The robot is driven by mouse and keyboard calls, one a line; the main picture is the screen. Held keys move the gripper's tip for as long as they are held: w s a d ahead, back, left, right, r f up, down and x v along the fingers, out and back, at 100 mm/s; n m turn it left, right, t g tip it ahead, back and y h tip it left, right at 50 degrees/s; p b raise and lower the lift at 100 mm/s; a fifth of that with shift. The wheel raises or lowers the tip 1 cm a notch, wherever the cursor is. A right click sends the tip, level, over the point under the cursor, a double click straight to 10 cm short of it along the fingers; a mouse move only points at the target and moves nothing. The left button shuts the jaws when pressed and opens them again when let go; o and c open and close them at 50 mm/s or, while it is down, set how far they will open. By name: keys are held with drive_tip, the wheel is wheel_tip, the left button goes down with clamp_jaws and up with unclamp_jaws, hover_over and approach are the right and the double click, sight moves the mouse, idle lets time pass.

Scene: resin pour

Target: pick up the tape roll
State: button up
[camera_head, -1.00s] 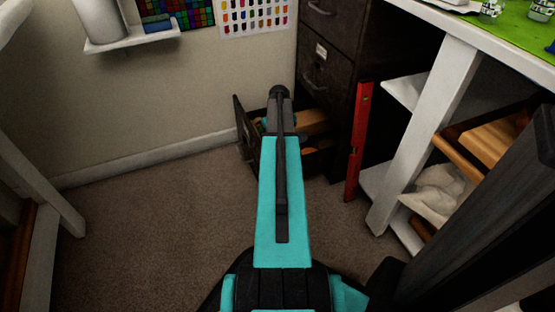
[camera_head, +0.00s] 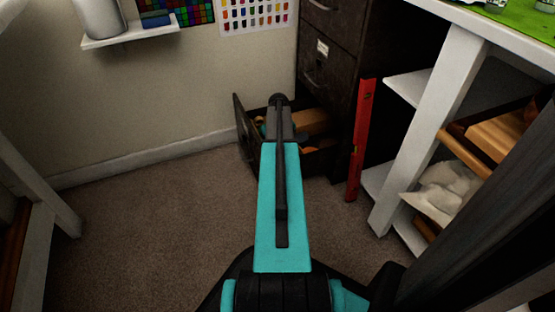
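I cannot make out a tape roll in this view. The open bottom drawer (camera_head: 244,140) of the dark filing cabinet holds a tan block-like item (camera_head: 312,122) and some small items that are too dim to name. My teal and black arm reaches forward over the floor to the drawer and covers part of its inside. My gripper does not show; the arm's dark far end hides what lies beyond it.
The dark filing cabinet (camera_head: 335,85) stands at the back wall. A red level (camera_head: 360,140) leans upright beside it. A white shelving table (camera_head: 440,120) is on the right, another white frame (camera_head: 35,180) on the left. The carpet (camera_head: 150,230) between is clear.

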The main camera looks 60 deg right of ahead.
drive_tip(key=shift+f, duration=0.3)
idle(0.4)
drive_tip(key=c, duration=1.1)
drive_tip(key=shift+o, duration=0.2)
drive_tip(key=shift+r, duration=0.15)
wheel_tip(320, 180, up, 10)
drive_tip(key=p, duration=0.4)
drive_tip(key=shift+p, duration=0.4)
